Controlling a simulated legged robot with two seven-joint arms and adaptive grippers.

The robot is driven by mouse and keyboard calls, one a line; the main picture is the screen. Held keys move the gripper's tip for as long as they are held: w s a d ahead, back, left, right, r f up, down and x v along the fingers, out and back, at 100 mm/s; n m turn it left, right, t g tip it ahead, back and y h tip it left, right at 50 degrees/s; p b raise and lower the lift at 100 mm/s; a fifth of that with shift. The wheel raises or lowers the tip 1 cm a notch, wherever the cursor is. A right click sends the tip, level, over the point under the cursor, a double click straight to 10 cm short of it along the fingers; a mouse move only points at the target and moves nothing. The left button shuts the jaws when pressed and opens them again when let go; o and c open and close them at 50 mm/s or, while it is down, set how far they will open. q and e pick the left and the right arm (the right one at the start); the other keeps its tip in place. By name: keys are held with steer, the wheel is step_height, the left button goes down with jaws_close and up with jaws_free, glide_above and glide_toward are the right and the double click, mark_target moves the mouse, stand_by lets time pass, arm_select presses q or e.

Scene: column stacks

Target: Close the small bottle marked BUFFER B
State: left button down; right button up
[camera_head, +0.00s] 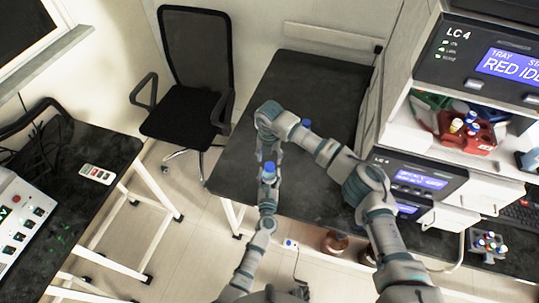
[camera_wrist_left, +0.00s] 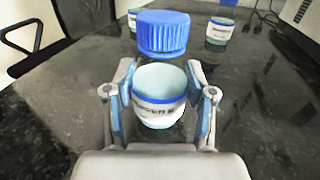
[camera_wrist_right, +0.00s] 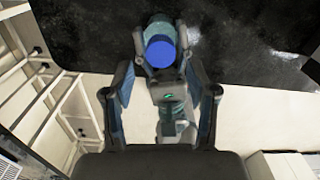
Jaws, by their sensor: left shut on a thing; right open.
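The small bottle (camera_wrist_left: 158,112), with a partly readable label ending in "ER B", stands between the fingers of my left gripper (camera_wrist_left: 160,105), which is shut on its body. Its blue ribbed cap (camera_wrist_left: 163,34) is above the teal shoulder; I cannot tell whether it is seated or loose. No right finger shows beside the cap in the left wrist view.
On the dark bench (camera_head: 300,85) stands another blue-capped bottle (camera_head: 306,123), partly behind my right arm. The left wrist view shows a similar bottle (camera_wrist_left: 219,32). A chair (camera_head: 190,100) is at the back left. Instruments and a red rack (camera_head: 466,132) are at the right.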

mark_target(270, 165)
steer(key=n, duration=0.3)
steer(key=shift+r, duration=0.4)
steer(key=n, duration=0.2)
steer(key=r+n, duration=0.1)
steer(key=n, duration=0.4)
steer(key=r+n, duration=0.1)
steer(key=n, duration=0.1)
steer(key=shift+n, duration=0.3)
steer(key=n, duration=0.3)
steer(key=shift+r+n, duration=0.35)
steer(key=shift+n, duration=0.05)
steer(key=shift+f, duration=4.05)
